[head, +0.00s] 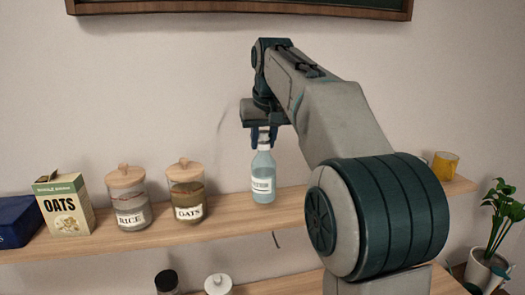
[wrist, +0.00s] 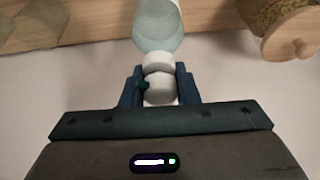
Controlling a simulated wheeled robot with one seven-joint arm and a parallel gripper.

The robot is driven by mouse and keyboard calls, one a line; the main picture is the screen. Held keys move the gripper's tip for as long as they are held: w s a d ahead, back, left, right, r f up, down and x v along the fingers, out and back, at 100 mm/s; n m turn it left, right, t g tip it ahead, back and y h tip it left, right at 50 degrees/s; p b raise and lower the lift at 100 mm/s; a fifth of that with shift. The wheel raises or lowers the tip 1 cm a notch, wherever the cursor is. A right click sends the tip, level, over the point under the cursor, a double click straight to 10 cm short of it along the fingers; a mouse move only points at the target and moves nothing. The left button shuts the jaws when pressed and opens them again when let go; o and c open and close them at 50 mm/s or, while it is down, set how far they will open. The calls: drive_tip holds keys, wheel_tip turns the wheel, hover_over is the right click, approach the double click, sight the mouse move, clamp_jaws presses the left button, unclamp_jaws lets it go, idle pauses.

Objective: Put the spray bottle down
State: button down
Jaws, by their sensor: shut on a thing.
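The spray bottle (head: 263,178) is pale blue and see-through, with a white label and a white top. My gripper (head: 263,140) is shut on its white top from above, and the bottle hangs upright below the fingers. Its base overlaps the wooden shelf (head: 225,217) in the head view; I cannot tell if it touches. In the wrist view, my gripper (wrist: 159,82) has a finger on each side of the white top, and the bottle's body (wrist: 158,28) shows beyond, in front of the wood.
Left of the bottle on the shelf stand an oats jar (head: 186,190), a rice jar (head: 128,198), an oats box (head: 65,208) and a dark blue box (head: 18,222). An orange glass (head: 445,166) stands at the right end. Two lidded containers and a potted plant (head: 495,225) are lower.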

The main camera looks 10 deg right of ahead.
sight(262, 154)
drive_tip(key=shift+w+f, duration=0.15)
drive_tip(key=shift+w, duration=0.05)
drive_tip(key=shift+f, duration=2)
drive_tip(key=c, duration=1.1)
unclamp_jaws()
drive_tip(key=shift+f, duration=0.1)
drive_tip(key=v, duration=1.2)
drive_tip(key=shift+s, duration=0.1)
drive_tip(key=s+f, duration=0.8)
drive_tip(key=f, duration=0.1)
drive_tip(key=s+f, duration=0.9)
drive_tip(key=s+a+f, duration=0.1)
drive_tip(key=s+f, duration=0.7)
drive_tip(key=f, duration=0.2)
drive_tip(key=shift+s, duration=0.15)
